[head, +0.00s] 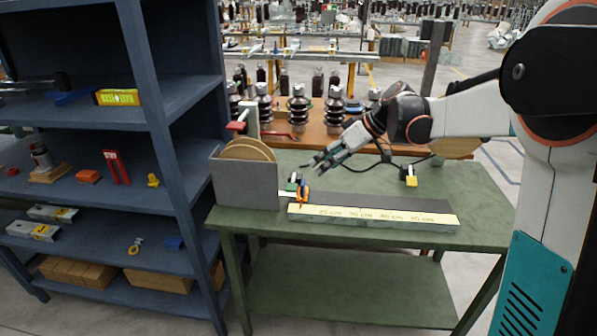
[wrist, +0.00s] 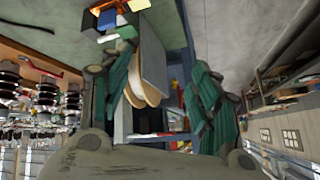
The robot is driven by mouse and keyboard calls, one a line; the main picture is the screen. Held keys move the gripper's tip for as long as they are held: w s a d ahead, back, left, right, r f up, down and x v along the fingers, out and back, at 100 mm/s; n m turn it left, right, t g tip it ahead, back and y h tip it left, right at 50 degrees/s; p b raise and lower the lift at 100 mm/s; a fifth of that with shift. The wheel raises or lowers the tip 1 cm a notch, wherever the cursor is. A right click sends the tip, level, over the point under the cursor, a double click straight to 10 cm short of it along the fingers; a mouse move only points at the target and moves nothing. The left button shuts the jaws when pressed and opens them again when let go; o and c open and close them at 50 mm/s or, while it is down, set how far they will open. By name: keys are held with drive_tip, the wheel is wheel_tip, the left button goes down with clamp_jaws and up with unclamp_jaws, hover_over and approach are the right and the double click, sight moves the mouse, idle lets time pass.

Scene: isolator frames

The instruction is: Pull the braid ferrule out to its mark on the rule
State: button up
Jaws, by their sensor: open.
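The small orange and blue piece that looks like the braid ferrule (head: 304,194) sits at the mouth of the grey reel box, by the left end of the rule. A short pale strip, probably braid (head: 286,194), shows between it and the box. The rule (head: 372,215) is a long yellow strip with dark markings along the table's front. My gripper (head: 311,167) is open and empty, above and behind the ferrule, apart from it. In the wrist view, the orange and blue ferrule (wrist: 108,12) is at the top edge, outside the fingers.
The grey box (head: 245,183) holds a wooden reel (head: 248,150) at the table's left. A small green piece (head: 292,184) stands beside the ferrule. A yellow padlock-like item (head: 411,176) stands at the back right. A blue shelf (head: 180,150) is left of the green table (head: 480,207).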

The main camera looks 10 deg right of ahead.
drive_tip(key=w+d+f+n+y, duration=0.3)
drive_tip(key=w+d+f, duration=0.25)
drive_tip(key=w, duration=0.25)
drive_tip(key=n+y+b, duration=0.1)
drive_tip(key=n+y, duration=0.2)
drive_tip(key=n, duration=0.1)
approach(303, 189)
drive_tip(key=w+a+b, duration=0.1)
drive_tip(key=a, duration=0.1)
drive_tip(key=w+a+f+b, duration=0.1)
drive_tip(key=w+a, duration=0.1)
drive_tip(key=w+a+f+b, duration=0.1)
drive_tip(key=a+b, duration=0.1)
drive_tip(key=shift+w+a, duration=0.2)
drive_tip(key=shift+w, duration=0.05)
drive_tip(key=shift+r, duration=0.1)
